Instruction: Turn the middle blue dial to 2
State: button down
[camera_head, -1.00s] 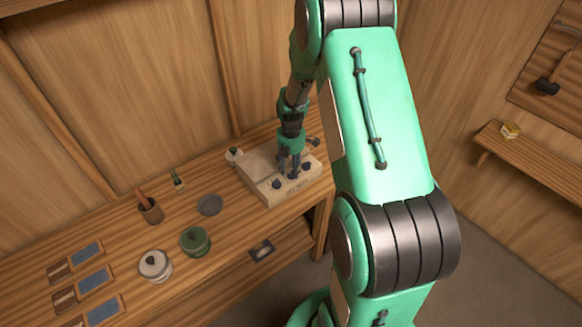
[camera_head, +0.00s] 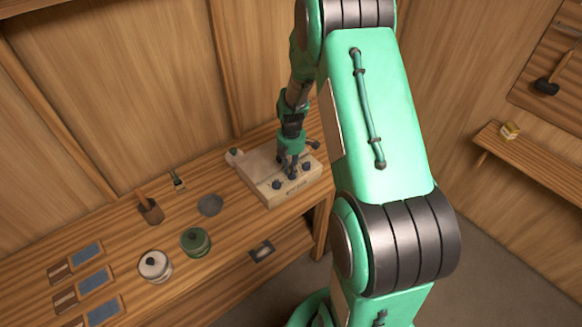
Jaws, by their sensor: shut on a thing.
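A pale wooden box (camera_head: 262,178) with a row of blue dials stands at the right end of the wooden bench. The left dial (camera_head: 277,184) and the right dial (camera_head: 306,167) show free on its sloping front. The middle dial (camera_head: 292,175) is between them, partly covered by my gripper (camera_head: 290,168). My gripper points down from above and is shut on the middle dial. The dial's pointer and its scale are too small to read.
A green lidded pot (camera_head: 195,242), a white lidded pot (camera_head: 154,266), a grey disc (camera_head: 209,205) and a brown cup (camera_head: 151,211) stand left of the box. A wooden wall rises behind the bench.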

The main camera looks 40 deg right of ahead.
jog(key=m, duration=0.4)
jog(key=shift+d, duration=0.1)
jog(key=shift+m+p, duration=0.35)
jog(key=shift+m, duration=1.25)
jog(key=c, duration=1.6)
grip_release()
jog(key=shift+c, duration=0.2)
jog(key=shift+r, duration=0.15)
notch_tip(320, 180, up, 12)
